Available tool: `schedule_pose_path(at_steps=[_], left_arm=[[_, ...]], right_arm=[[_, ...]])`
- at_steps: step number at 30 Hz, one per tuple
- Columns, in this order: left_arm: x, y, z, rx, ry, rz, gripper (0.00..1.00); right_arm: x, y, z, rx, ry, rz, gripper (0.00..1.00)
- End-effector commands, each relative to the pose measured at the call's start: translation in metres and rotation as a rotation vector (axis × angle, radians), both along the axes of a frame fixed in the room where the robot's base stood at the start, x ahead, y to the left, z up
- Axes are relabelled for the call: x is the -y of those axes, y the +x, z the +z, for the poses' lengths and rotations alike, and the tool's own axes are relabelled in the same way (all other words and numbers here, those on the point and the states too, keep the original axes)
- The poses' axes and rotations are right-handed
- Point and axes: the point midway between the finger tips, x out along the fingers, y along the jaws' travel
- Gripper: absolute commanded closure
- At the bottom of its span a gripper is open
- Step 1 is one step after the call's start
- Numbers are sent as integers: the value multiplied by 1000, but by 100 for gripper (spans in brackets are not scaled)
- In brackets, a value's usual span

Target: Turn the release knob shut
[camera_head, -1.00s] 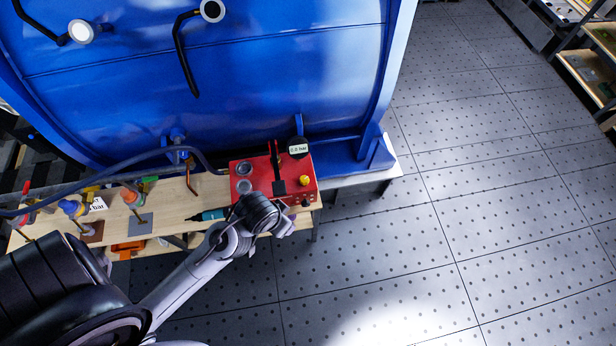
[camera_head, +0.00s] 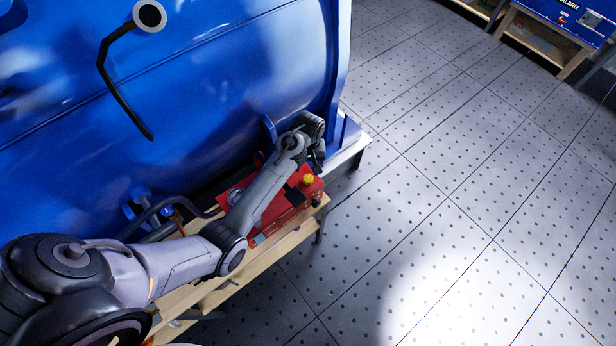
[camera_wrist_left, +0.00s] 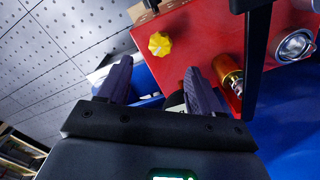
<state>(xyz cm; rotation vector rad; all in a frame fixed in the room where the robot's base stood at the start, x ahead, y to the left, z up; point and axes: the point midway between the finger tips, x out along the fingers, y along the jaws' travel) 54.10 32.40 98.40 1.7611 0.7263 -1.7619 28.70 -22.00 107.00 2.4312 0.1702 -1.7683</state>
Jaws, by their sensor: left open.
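A red pump box (camera_head: 268,217) sits on the wooden bench, beside the blue tank. A yellow lobed knob (camera_head: 308,179) stands on its top near the right end; I take it for the release knob. It also shows in the left wrist view (camera_wrist_left: 160,44), beyond the fingertips. My left gripper (camera_head: 319,160) is over the tank-side end of the box, partly hidden by its own wrist. In the left wrist view its two fingers (camera_wrist_left: 157,78) are spread, with nothing held between them and apart from the knob. My right gripper is out of view.
A black lever (camera_wrist_left: 257,60) crosses the box beside the fingers, close to a brass fitting (camera_wrist_left: 229,73). The blue tank (camera_head: 225,100) rises behind. The bench (camera_head: 280,240) edge lies in front. The perforated floor (camera_head: 450,200) at right is open.

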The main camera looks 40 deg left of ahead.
Motion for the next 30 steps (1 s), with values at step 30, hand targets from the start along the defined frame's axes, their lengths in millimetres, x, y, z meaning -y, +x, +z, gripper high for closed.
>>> schedule_pose_path(at_steps=[30], left_arm=[[0, -1, -85, 0, 1, -2, 38]], right_arm=[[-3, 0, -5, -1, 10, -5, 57]])
